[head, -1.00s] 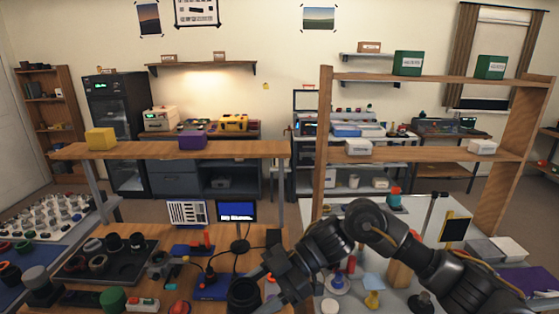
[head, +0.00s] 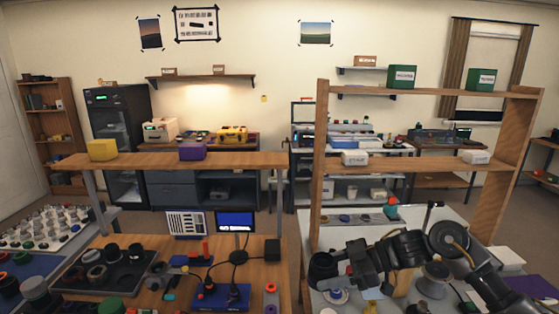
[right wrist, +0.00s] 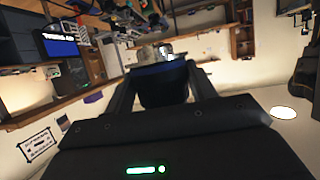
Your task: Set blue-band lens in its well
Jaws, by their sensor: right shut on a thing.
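My right gripper (head: 336,276) is shut on a dark, round lens (head: 321,266) and holds it up near the left edge of the right-hand grey table. In the right wrist view the lens (right wrist: 163,88) sits between both fingers and shows a blue band at its far end. A black tray (head: 97,287) on the wooden bench at left holds several dark ring-shaped and cylindrical parts. I cannot tell which well in it matches the blue band. My left gripper is not in view.
A small monitor (head: 235,222) and a blue base with joysticks (head: 222,297) stand on the bench. A wooden shelf frame (head: 318,170) rises behind the right table. A blue mat (head: 50,268) with lenses lies far left. A gap separates bench and right table.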

